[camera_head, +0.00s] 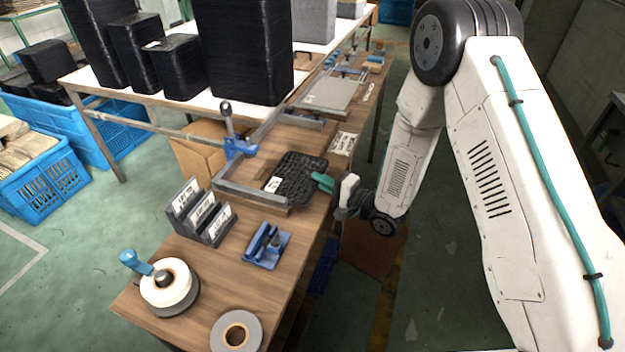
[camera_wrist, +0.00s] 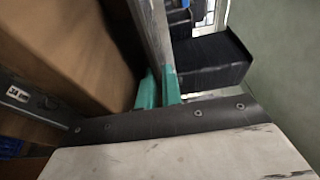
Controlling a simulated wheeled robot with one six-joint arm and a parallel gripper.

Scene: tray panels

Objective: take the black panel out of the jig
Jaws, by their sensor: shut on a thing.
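The black panel (camera_head: 297,172), a ribbed dark plate with a white label at its left, is at the right side of the jig in the head view. The jig (camera_head: 250,194) is a grey angled frame with a blue clamp (camera_head: 240,147), its handle upright. My gripper (camera_head: 323,183) has teal fingers closed on the panel's right edge. In the wrist view the teal fingers (camera_wrist: 160,88) stand either side of a thin grey strip, seen nearly edge-on. I cannot tell whether the panel rests in the jig or is slightly raised.
Label-bearing grey slots (camera_head: 203,212), a blue tool holder (camera_head: 267,245) and tape rolls (camera_head: 170,282) stand on the near bench. Tall black wrapped boxes (camera_head: 240,50) stand behind the jig. Another flat grey panel (camera_head: 330,94) lies farther along the bench.

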